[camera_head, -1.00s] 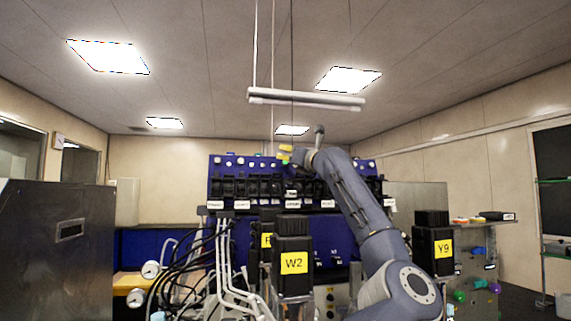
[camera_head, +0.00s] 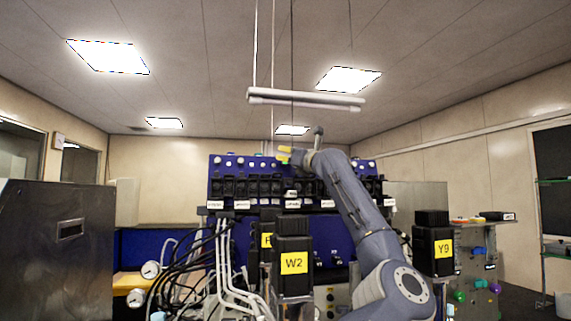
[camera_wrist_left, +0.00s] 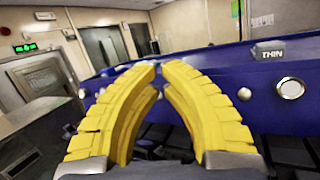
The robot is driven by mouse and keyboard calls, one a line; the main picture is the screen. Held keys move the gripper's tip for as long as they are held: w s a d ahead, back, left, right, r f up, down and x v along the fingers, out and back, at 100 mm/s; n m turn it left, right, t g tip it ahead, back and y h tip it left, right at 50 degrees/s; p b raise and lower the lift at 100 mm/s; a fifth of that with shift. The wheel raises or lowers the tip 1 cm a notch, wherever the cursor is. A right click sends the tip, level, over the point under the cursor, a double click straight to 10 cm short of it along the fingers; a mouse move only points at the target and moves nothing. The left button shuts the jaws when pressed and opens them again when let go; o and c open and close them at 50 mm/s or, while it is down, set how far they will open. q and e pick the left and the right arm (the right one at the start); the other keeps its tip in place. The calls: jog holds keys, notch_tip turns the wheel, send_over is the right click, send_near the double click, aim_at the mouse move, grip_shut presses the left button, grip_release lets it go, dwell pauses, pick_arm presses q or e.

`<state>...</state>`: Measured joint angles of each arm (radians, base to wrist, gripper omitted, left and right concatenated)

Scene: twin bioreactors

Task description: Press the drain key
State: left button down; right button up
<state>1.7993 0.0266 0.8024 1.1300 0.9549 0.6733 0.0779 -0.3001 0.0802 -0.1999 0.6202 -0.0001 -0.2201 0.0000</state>
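My left gripper (camera_head: 284,154) is at the upper part of the blue control panel (camera_head: 370,164), in front of its row of round buttons. In the left wrist view its yellow fingers (camera_wrist_left: 160,66) come together at the tips with nothing seen between them. The wrist view also shows the panel (camera_wrist_left: 215,60), with a silver round button (camera_wrist_left: 290,89) under a "THIN" label (camera_wrist_left: 271,54) right of the fingers, and a smaller button (camera_wrist_left: 244,94) closer to them. I cannot tell which key is the drain key. My right gripper is not in view.
Black motor blocks marked W2 (camera_head: 293,262) and Y9 (camera_head: 433,249) stand in front of the panel. Hoses and gauges (camera_head: 150,269) crowd the lower left. A metal cabinet (camera_head: 50,250) stands at the far left.

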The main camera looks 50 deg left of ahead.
pick_arm(q)
jog(key=shift+w+a+f, duration=0.1)
jog(key=shift+w+a, duration=0.1)
jog(key=shift+a, duration=0.2)
dwell(0.9)
jog(key=shift+d, duration=0.15)
jog(key=shift+s+d+r, duration=0.2)
jog(key=shift+s+d, duration=0.25)
jog(key=shift+d, duration=0.15)
jog(key=shift+d, duration=0.15)
jog(key=shift+s+d+r, duration=0.25)
jog(key=shift+s+d, duration=0.15)
jog(key=shift+d, duration=0.45)
jog(key=shift+s+d+r, duration=0.3)
jog(key=shift+s+d, duration=0.1)
jog(key=shift+d, duration=0.4)
jog(key=shift+s+d+r, duration=0.25)
jog(key=shift+s+d, duration=0.15)
jog(key=shift+d, duration=0.45)
